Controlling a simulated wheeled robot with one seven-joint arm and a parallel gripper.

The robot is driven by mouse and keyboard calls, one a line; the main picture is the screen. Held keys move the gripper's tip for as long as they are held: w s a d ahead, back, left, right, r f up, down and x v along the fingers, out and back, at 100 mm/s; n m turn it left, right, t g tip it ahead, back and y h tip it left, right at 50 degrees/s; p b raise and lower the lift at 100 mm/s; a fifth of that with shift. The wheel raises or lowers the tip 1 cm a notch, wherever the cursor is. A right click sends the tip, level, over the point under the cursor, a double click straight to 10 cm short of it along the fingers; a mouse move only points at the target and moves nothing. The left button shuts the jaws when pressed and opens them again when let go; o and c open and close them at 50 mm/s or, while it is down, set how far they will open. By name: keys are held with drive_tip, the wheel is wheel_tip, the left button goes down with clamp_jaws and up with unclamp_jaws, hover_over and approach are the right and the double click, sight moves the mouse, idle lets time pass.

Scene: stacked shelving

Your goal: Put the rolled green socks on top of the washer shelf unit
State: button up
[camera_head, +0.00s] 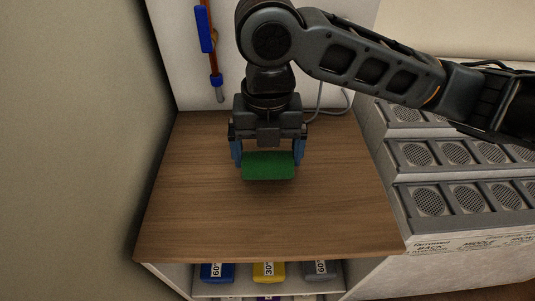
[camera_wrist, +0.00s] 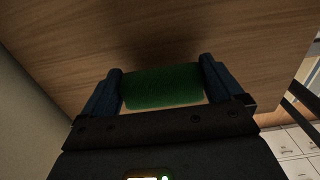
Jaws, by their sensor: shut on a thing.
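The rolled green socks (camera_head: 268,166) are held between the two blue fingers of my gripper (camera_head: 268,160). In the wrist view the green roll (camera_wrist: 163,87) spans the gap between the fingertips of my gripper (camera_wrist: 162,85). My gripper points down over the wooden top of the shelf unit (camera_head: 200,215). The socks are over the back middle part of this top. I cannot tell whether they touch the wood or hang just above it. A dark shadow lies on the wood beside the roll in the wrist view.
The wooden top is otherwise bare, with free room in front and to the left. Blue, yellow and grey labelled items (camera_head: 268,271) sit on the shelf below. A blue-and-orange tool (camera_head: 207,45) hangs on the back wall. Grey vented units (camera_head: 430,155) stand to the right.

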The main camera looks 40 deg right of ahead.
drive_tip(key=shift+f, duration=0.65)
drive_tip(key=shift+f, duration=0.1)
drive_tip(key=shift+f, duration=0.15)
drive_tip(key=o, duration=0.7)
drive_tip(key=shift+c, duration=0.2)
wheel_tip(320, 180, up, 13)
drive_tip(key=shift+f+p, duration=0.2)
drive_tip(key=shift+p, duration=0.2)
